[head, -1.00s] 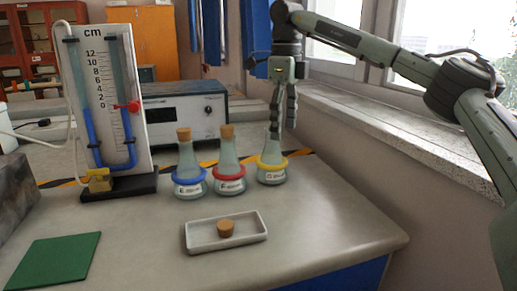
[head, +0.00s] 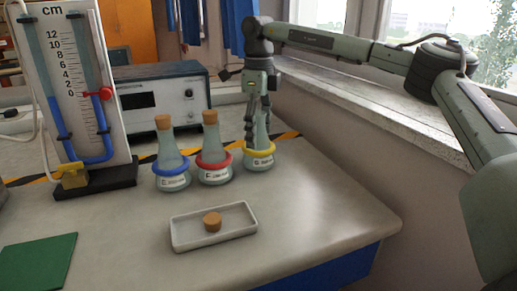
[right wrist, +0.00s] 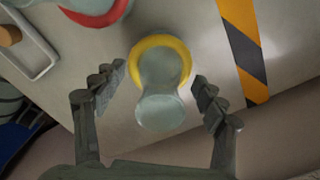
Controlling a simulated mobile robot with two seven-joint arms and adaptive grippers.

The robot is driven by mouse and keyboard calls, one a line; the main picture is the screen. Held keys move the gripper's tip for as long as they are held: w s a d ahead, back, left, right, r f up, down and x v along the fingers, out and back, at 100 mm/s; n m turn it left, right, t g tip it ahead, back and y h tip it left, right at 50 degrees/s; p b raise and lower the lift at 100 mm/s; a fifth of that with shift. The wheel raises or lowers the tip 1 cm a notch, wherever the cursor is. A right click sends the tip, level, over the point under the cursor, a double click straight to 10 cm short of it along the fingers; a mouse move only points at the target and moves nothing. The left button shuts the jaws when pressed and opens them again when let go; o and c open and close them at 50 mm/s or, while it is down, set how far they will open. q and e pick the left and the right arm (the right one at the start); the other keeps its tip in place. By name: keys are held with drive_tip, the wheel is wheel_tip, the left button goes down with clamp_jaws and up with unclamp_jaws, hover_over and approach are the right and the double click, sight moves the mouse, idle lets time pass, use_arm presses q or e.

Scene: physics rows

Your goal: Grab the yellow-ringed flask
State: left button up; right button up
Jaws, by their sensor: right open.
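The yellow-ringed flask (head: 259,157) stands upright on the bench, rightmost in a row of three flasks. Its neck top shows no stopper in the right wrist view (right wrist: 160,108). My right gripper (head: 257,140) comes down from above at its neck. In the right wrist view the open fingers (right wrist: 160,90) lie on either side of the neck, with a gap on both sides. A red-ringed flask (head: 214,160) and a blue-ringed flask (head: 171,165) stand to its left, both with cork stoppers. My left gripper is not in view.
A white tray (head: 186,238) holding a cork (head: 212,222) lies in front of the flasks. A manometer (head: 75,85) stands at the left, an instrument box (head: 160,98) behind. A green mat (head: 38,258) lies front left. The bench's right front is clear.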

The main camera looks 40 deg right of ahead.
clamp_jaws()
drive_tip(key=shift+r, duration=0.1)
idle(0.4)
